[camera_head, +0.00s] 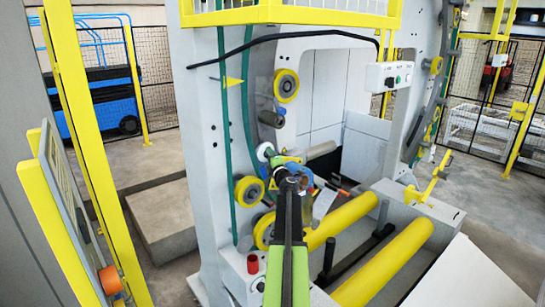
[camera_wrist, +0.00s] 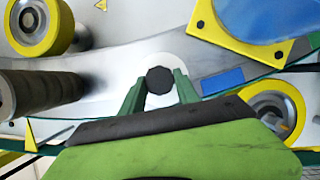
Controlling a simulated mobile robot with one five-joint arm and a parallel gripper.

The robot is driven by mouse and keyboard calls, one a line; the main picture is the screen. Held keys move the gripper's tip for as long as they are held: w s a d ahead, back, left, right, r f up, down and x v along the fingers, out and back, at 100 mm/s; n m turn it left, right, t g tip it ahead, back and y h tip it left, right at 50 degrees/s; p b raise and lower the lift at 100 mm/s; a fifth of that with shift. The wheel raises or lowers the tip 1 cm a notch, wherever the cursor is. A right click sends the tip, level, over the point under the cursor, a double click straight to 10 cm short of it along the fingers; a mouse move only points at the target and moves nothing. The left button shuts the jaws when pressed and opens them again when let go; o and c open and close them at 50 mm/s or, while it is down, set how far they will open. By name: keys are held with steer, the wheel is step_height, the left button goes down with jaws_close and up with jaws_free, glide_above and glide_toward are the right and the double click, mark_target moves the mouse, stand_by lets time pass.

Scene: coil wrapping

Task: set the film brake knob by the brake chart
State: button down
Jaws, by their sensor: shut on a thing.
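In the wrist view the film brake knob (camera_wrist: 160,79) is black and many-sided, in front of a pale rounded plate on the machine. My gripper (camera_wrist: 160,94) has its two green fingers on either side of the knob and is shut on it. In the head view my gripper (camera_head: 279,160) reaches the machine's ring frame, and the arm hides much of that spot. I cannot make out a readable brake chart in either view, nor any pointer or mark on the knob.
Yellow-rimmed rollers (camera_wrist: 36,24) and a dark cylinder (camera_wrist: 40,92) stand close around my gripper. A yellow-framed blue disc (camera_wrist: 250,20) is at upper right. In the head view two long yellow rollers (camera_head: 385,265) and a red button (camera_head: 252,264) lie nearby.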

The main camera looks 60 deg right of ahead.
steer(key=c, duration=0.9)
jaws_free()
steer(key=b+v, duration=0.1)
steer(key=v, duration=1.6)
steer(key=shift+s, duration=0.2)
